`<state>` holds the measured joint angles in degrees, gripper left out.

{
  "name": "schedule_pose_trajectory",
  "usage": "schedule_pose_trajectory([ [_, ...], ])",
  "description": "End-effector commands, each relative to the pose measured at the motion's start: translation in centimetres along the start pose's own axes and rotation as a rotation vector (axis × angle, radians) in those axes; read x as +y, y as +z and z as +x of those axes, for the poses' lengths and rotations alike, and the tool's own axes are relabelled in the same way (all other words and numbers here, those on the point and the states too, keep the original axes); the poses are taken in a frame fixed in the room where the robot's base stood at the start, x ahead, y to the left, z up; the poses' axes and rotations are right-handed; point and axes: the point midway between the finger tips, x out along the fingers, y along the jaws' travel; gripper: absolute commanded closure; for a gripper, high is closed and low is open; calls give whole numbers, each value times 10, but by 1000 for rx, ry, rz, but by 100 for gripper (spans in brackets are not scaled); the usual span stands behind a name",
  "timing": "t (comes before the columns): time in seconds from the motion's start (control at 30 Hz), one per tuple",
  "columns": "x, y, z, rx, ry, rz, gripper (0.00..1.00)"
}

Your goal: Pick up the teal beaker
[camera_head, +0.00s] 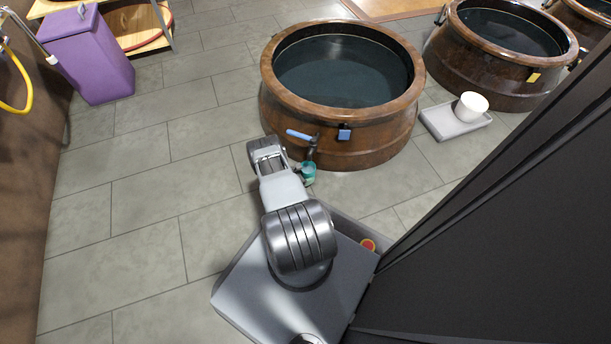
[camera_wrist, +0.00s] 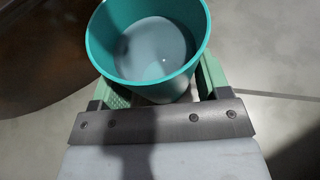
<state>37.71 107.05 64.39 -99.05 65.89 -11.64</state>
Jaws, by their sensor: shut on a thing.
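The teal beaker (camera_head: 308,174) shows beside my arm in the head view, just in front of the nearest jar (camera_head: 350,150) and below its tap (camera_head: 312,145). In the wrist view the beaker (camera_wrist: 150,75) stands between the green finger pads of my gripper (camera_wrist: 155,88), its open top facing the camera. My gripper is shut on the beaker's sides. The beaker's inside shows a pale grey area with a small bright spot; I cannot tell whether that is liquid or the bottom. In the head view my arm hides most of my gripper.
The jar's brown wall (camera_wrist: 40,60) is close on the left in the wrist view. A second jar (camera_head: 490,75) stands at the upper right, with a white cup (camera_head: 471,106) on a grey tray (camera_head: 452,126) before it. A purple bin (camera_head: 90,60) stands upper left. Floor tiles at left are clear.

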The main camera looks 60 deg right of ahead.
Motion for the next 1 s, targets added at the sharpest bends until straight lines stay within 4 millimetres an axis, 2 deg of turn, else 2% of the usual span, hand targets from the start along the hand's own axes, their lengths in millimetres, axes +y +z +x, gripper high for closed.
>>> schedule_pose_trajectory([
  [0.67, -2, 60, -24, -1, -1, 1, 66],
  [1.0, 17, 45, -50, -2, 3, 1, 66],
])
